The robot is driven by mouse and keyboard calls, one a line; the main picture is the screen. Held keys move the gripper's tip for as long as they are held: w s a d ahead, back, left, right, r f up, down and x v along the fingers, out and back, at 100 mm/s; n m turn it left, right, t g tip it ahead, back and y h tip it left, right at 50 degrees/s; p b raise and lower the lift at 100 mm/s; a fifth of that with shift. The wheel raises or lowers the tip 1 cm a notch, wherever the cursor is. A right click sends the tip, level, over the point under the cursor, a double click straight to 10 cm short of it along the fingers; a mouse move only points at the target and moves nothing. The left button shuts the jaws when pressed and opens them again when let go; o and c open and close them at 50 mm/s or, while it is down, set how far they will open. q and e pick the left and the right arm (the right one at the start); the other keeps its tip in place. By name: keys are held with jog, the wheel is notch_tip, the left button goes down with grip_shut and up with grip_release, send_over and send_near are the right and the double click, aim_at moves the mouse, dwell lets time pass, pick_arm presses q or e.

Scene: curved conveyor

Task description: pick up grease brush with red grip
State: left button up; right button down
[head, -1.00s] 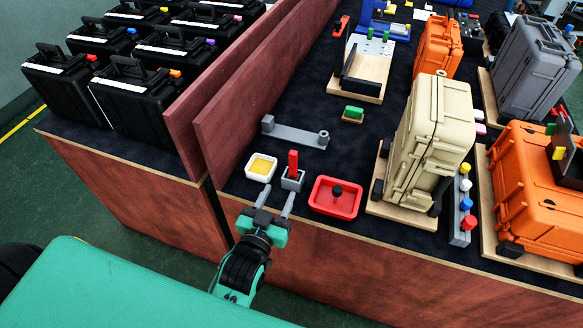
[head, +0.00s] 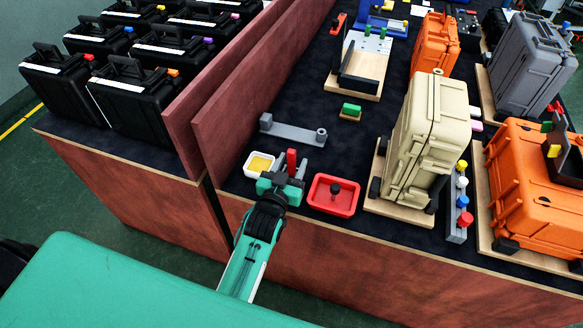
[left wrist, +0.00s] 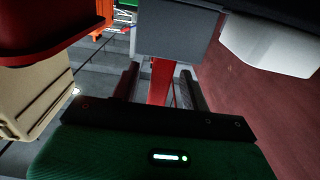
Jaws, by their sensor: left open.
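The grease brush's red grip (head: 291,158) stands upright near the table's front edge; the rest of the brush is hidden. In the left wrist view the red grip (left wrist: 160,80) runs down from the grey holder (left wrist: 172,35). My left gripper (head: 292,170) is open, with its fingers on either side of the grip. In the left wrist view my left gripper (left wrist: 159,88) has one dark finger on each side of the grip. I cannot tell whether either finger touches it. My right gripper is not in view.
A white container of yellow grease (head: 260,163) stands just left of the gripper. A red tray (head: 333,207) stands close on the right, with a beige case (head: 432,125) beyond it. A grey bracket (head: 291,131) lies behind. A reddish partition (head: 245,95) borders the left.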

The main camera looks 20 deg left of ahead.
pick_arm(q)
jog(key=shift+w, duration=0.15)
grip_shut()
